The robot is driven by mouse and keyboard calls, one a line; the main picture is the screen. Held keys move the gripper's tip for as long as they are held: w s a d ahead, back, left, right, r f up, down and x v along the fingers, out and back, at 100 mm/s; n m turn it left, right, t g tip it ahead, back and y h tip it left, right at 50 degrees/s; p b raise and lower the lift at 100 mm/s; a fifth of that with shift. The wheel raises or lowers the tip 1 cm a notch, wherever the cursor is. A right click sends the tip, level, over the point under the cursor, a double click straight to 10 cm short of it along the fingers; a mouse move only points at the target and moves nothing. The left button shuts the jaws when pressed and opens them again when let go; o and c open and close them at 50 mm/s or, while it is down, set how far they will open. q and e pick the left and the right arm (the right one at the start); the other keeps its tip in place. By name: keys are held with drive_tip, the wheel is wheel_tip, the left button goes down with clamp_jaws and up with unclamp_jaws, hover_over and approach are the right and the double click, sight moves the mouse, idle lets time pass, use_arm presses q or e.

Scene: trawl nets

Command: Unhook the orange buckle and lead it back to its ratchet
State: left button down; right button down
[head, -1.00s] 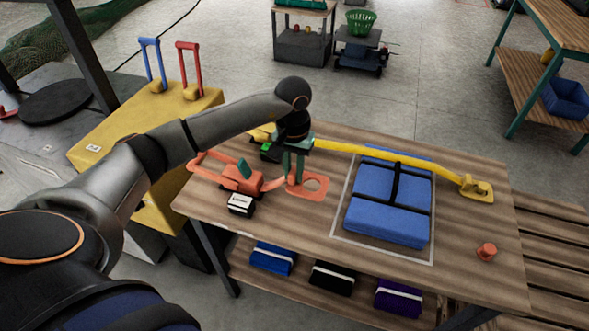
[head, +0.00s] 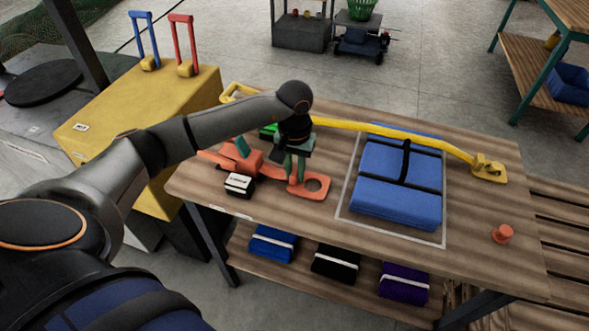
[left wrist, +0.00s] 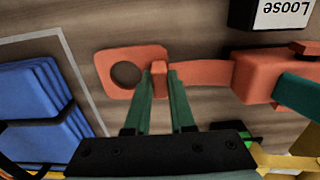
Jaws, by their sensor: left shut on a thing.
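The orange buckle (head: 315,187), a flat plate with a round hole, is on or just above the wooden table, left of the blue bundle; I cannot tell which. It also shows in the left wrist view (left wrist: 104,68). My left gripper (head: 295,178) is shut on the buckle's raised tab, which shows between its green fingertips in the wrist view (left wrist: 160,80). The orange ratchet (head: 247,161) with a green lever lies to the left in the head view. An orange strap (left wrist: 205,72) joins buckle and ratchet. My arm hides part of the ratchet. My right gripper is out of view.
A blue bundle (head: 398,185) lies inside a pale outline, with a yellow strap (head: 390,132) across it ending at a yellow buckle (head: 489,169). An orange peg (head: 502,234) stands front right. A black box labelled "Loose" (head: 240,185) sits in front of the ratchet.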

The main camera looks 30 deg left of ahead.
use_arm(q)
drive_tip(key=c, duration=0.7)
unclamp_jaws()
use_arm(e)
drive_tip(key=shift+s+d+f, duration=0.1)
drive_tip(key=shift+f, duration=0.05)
use_arm(q)
wheel_tip(320, 180, up, 13)
drive_tip(key=shift+f, duration=0.2)
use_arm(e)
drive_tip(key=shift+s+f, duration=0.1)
use_arm(q)
drive_tip(key=shift+s, duration=0.1)
